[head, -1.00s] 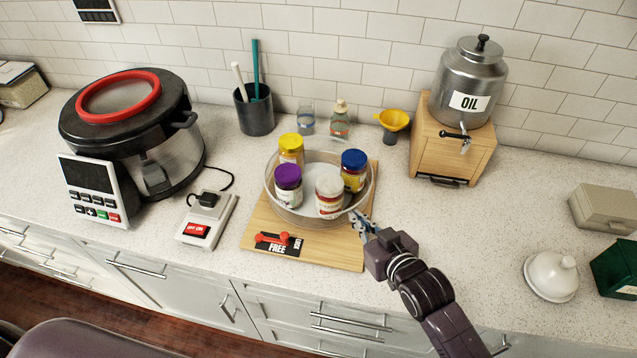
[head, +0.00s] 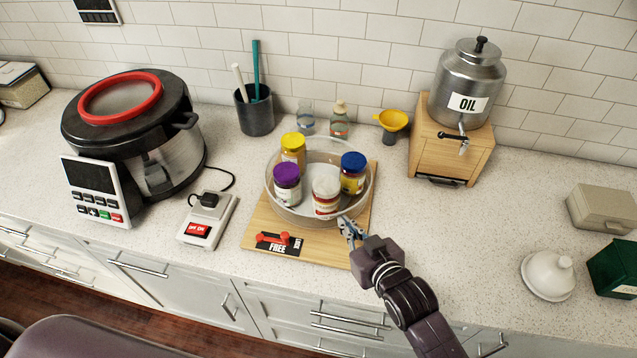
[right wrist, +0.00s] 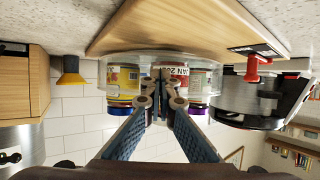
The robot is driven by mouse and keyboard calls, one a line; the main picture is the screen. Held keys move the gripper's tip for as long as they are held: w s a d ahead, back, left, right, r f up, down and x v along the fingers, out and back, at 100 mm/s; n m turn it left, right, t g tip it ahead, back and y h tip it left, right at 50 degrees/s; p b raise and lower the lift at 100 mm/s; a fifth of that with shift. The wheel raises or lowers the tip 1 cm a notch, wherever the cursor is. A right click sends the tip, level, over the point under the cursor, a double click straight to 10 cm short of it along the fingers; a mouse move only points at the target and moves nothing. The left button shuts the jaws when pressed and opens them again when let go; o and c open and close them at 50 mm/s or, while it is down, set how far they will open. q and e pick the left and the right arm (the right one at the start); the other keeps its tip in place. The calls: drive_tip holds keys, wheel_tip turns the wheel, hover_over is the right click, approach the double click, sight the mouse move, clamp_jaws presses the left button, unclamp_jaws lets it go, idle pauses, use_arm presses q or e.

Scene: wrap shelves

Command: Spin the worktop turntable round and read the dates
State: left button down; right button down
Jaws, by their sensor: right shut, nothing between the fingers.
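The turntable, a round clear-walled tray (head: 285,213), stands on a wooden board (head: 345,249). It holds jars with a yellow lid (head: 293,150), purple lid (head: 287,184), white lid (head: 326,194) and blue lid (head: 353,172). My right gripper (head: 347,225) is shut and empty at the tray's front-right wall; I cannot tell if it touches. In the upside-down right wrist view, the shut fingers (right wrist: 165,75) partly cover a label (right wrist: 178,72) reading about "JAN 20"; the rest is hidden. My left gripper is out of view.
A red lever (head: 272,240) on the board's front points toward "FREE". A black cooker (head: 130,130) and a switch box (head: 207,220) stand left. An oil dispenser (head: 468,90) and yellow funnel (head: 393,121) stand behind right.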

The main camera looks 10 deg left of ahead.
sight(323, 223)
drive_tip(key=shift+s+a+r, duration=0.1)
drive_tip(key=shift+s+a, duration=0.2)
drive_tip(key=shift+a, duration=0.4)
drive_tip(key=shift+s+a+p, duration=0.2)
drive_tip(key=shift+s+a, duration=0.1)
drive_tip(key=shift+a, duration=0.25)
drive_tip(key=shift+s+a+p, duration=0.15)
drive_tip(key=shift+s+a, duration=0.15)
drive_tip(key=shift+a, duration=0.25)
drive_tip(key=shift+s+d+p, duration=0.25)
drive_tip(key=shift+s+p, duration=0.2)
drive_tip(key=shift+s, duration=0.1)
drive_tip(key=shift+s+d+p, duration=0.2)
drive_tip(key=shift+s+p, duration=0.1)
drive_tip(key=shift+s, duration=0.3)
drive_tip(key=shift+s+d+p, duration=0.2)
drive_tip(key=shift+s+p, duration=0.05)
drive_tip(key=shift+s, duration=0.3)
